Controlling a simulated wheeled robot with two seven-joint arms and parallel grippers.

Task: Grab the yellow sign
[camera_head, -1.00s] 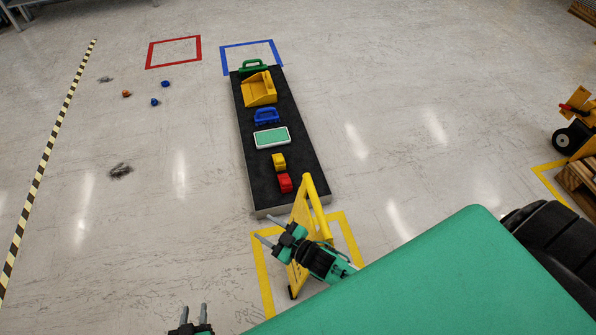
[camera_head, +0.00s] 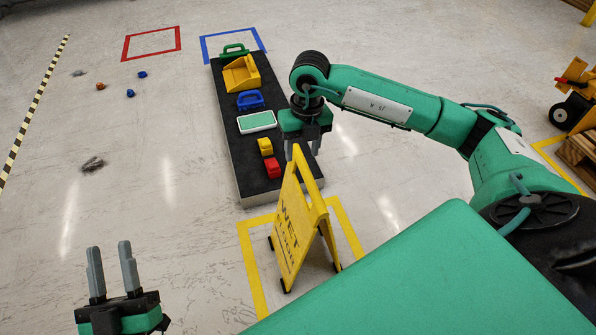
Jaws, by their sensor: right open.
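The yellow sign (camera_head: 290,228), a folding floor sign with the word WET on it, stands upright inside a yellow floor square. My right gripper (camera_head: 302,150) points down just above and behind the sign's top edge. It is open, and no contact with the sign can be made out. My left gripper (camera_head: 111,267) is at the lower left, with its two fingers apart and pointing up in the picture. It is empty and well away from the sign.
A black conveyor (camera_head: 237,155) behind the sign carries a red block (camera_head: 272,168), a yellow block (camera_head: 265,146), a green-and-white board (camera_head: 257,122), a blue item (camera_head: 250,99), a yellow scoop (camera_head: 241,74) and a green item (camera_head: 234,50). Floor to the left is mostly clear.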

